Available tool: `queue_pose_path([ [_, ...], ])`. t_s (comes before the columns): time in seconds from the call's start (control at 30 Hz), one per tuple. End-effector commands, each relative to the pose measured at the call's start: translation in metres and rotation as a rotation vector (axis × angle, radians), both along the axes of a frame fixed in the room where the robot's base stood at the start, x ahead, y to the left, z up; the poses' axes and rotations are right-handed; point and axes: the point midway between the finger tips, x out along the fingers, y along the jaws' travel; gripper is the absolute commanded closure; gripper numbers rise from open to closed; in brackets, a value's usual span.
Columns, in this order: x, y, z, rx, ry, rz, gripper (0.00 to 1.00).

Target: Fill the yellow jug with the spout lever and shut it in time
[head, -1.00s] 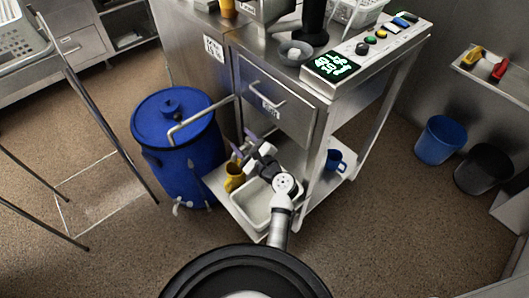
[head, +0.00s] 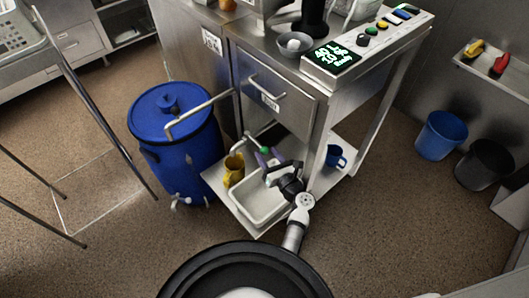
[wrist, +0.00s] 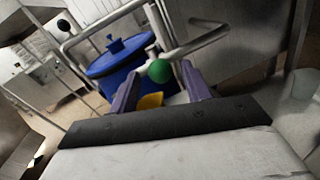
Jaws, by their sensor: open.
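The yellow jug (head: 233,171) stands upright on the cart's low shelf, under the metal spout (head: 249,139); its inside is not clear. Only a yellow part of the jug (wrist: 150,101) shows in the wrist view. The spout lever's green knob (head: 265,149) is beside my gripper (head: 267,158), right of the jug. My gripper has purple fingers and is open and empty. In the wrist view the green knob (wrist: 160,70) appears between the spread fingers of my gripper (wrist: 160,75), beyond their tips; contact cannot be told.
A white tub (head: 262,203) sits on the low shelf under my gripper. A blue lidded barrel (head: 175,140) with a tap stands to the left. A blue mug (head: 334,156) is at the shelf's right. The drawer (head: 272,97) and lit panel (head: 334,55) are above.

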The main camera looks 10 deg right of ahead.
Motion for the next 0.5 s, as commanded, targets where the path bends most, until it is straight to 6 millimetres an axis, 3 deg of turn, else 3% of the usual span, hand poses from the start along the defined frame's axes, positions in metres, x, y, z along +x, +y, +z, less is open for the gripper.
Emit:
queue_pose_path([
  [0.2, 0.023, 0.008, -0.001, -0.001, 0.0, 0.0, 0.52],
  [0.5, 0.027, 0.009, 0.0, 0.0, 0.0, -0.001, 0.52],
])
